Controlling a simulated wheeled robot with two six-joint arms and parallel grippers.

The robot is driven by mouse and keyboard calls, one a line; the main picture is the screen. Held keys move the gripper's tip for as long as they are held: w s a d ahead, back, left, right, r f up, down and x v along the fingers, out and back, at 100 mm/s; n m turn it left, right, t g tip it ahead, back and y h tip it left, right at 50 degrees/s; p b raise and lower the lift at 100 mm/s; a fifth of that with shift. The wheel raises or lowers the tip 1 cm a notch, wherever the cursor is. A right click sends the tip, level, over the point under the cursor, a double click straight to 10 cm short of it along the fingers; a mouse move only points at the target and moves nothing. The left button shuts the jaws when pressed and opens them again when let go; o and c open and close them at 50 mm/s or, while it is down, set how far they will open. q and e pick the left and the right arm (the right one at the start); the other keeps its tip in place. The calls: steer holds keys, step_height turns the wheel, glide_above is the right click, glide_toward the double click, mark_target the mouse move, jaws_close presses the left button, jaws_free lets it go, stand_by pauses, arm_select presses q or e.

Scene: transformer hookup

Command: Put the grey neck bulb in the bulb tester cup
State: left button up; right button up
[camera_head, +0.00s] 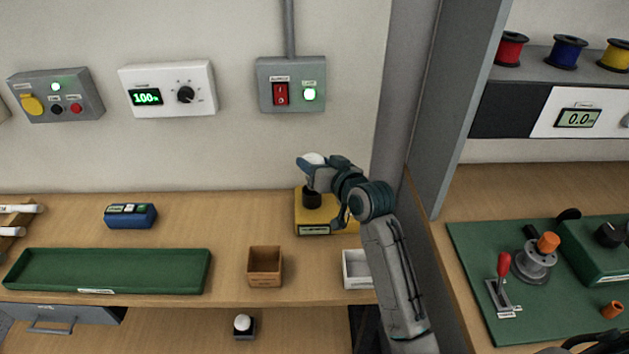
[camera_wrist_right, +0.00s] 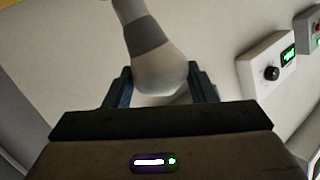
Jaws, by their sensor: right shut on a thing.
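The grey neck bulb shows large in the right wrist view, with its white globe (camera_wrist_right: 160,72) between my fingers and its grey neck (camera_wrist_right: 147,36) pointing to the top of the picture. My right gripper (camera_head: 316,176) is shut on it. In the head view the white bulb top (camera_head: 313,159) shows at the gripper. The bulb tester is a yellow box (camera_head: 313,229) with a black cup (camera_head: 312,198), on the table below the gripper. The gripper hides the bulb's lower end, so I cannot tell whether it touches the cup. My left gripper is not in view.
A wooden box (camera_head: 265,284) and a white tray (camera_head: 355,283) stand near the table's front edge. A green tray (camera_head: 105,289) and a blue device (camera_head: 130,216) are at left. Another white bulb (camera_head: 242,322) sits in a dark holder below. A grey post (camera_head: 405,100) rises close to my right arm.

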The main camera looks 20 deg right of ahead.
steer(key=shift+f, duration=2.4)
steer(key=shift+w+a, duration=0.1)
steer(key=shift+f, duration=0.15)
steer(key=o, duration=1)
steer(key=shift+r, duration=0.25)
steer(key=b+v, duration=0.1)
steer(key=v, duration=1.1)
steer(key=shift+f, duration=0.15)
